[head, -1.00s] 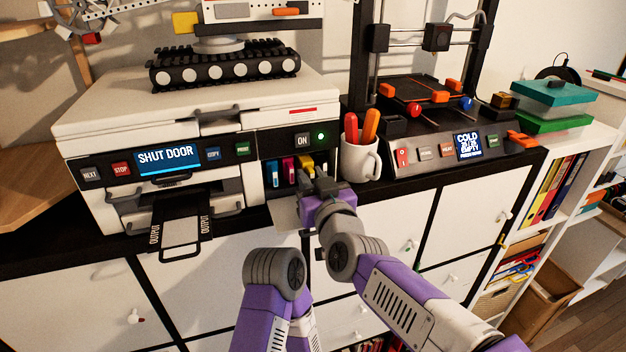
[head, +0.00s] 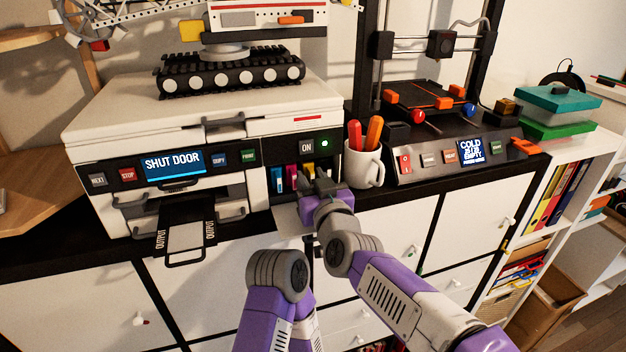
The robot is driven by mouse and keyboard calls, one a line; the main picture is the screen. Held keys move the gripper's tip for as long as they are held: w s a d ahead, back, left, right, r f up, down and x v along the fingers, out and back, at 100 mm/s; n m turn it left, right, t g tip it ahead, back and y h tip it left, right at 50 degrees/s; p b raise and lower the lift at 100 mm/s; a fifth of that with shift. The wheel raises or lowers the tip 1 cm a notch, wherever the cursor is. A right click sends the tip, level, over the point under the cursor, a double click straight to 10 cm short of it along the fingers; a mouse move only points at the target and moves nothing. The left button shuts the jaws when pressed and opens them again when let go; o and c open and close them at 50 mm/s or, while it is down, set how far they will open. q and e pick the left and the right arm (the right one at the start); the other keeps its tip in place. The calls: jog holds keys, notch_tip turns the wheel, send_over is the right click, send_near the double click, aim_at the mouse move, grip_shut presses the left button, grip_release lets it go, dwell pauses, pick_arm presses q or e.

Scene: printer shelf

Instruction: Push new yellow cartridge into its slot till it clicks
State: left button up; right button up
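The white printer (head: 200,115) has its small cartridge door (head: 288,218) folded down at the front right, below the open bay. Blue (head: 277,180), magenta (head: 291,178) and yellow (head: 307,172) cartridges show side by side in the bay. My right gripper (head: 317,186) is at the bay's mouth, in front of the yellow cartridge, and hides its lower part. I cannot tell whether the fingers touch it, how deep it sits, or whether they are open. The printer's screen (head: 173,164) reads "SHUT DOOR". My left gripper is not in view.
A white mug (head: 362,168) with orange-handled things stands close to the right of the bay. A 3D printer (head: 450,150) stands farther right. The output tray (head: 186,238) juts out at the left. A tracked toy model (head: 230,75) sits on the printer.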

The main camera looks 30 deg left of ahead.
jog(key=shift+o, duration=0.8)
jog(key=shift+s+d+f+b, duration=0.1)
jog(key=shift+s+d+b, duration=0.05)
jog(key=shift+d+b, duration=0.15)
jog(key=b+v, duration=0.1)
jog(key=v, duration=0.4)
jog(key=shift+s+d+b, duration=0.25)
jog(key=shift+s+b, duration=0.05)
jog(key=shift+s, duration=0.05)
jog(key=shift+s+d, duration=0.3)
jog(key=shift+s+d, duration=0.1)
jog(key=shift+s, duration=0.05)
